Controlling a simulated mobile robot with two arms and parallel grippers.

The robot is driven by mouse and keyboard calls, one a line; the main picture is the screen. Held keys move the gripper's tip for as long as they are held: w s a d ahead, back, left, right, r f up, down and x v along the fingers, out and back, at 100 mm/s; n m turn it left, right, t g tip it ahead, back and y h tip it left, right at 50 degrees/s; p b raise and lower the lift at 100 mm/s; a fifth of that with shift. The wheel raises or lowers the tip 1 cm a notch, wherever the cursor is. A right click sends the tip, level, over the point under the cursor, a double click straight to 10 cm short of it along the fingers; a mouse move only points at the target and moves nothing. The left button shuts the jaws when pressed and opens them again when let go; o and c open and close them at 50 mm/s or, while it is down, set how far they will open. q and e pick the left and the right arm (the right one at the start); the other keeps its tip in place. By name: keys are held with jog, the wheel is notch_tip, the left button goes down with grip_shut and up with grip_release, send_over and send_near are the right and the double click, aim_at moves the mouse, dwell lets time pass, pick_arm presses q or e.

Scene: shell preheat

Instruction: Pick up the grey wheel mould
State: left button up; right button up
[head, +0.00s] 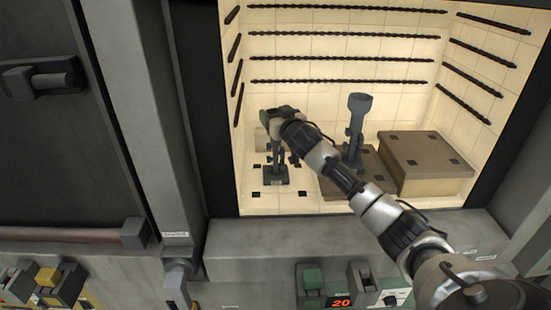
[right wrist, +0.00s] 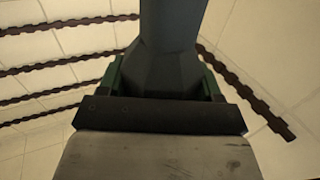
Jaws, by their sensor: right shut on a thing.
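The grey wheel mould (head: 276,174) is upright at the left of the lit furnace chamber, with its wide foot at the bottom and its stem above. My right gripper (head: 273,118) is shut on its upper part, which the gripper partly hides. In the right wrist view the dark grey body of the mould (right wrist: 170,60) fills the middle, between the green-edged fingers. I cannot tell whether its foot touches the chamber floor. My left gripper is not in view.
A second grey mould (head: 359,108) with a cup-shaped top stands right of the gripper, close behind my arm. A brown-topped block (head: 425,155) is at the right. Dark heating bars (head: 340,82) line the walls. The front sill (head: 300,240) lies below the opening.

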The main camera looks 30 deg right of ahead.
jog(key=c, duration=0.7)
jog(key=shift+r, duration=0.15)
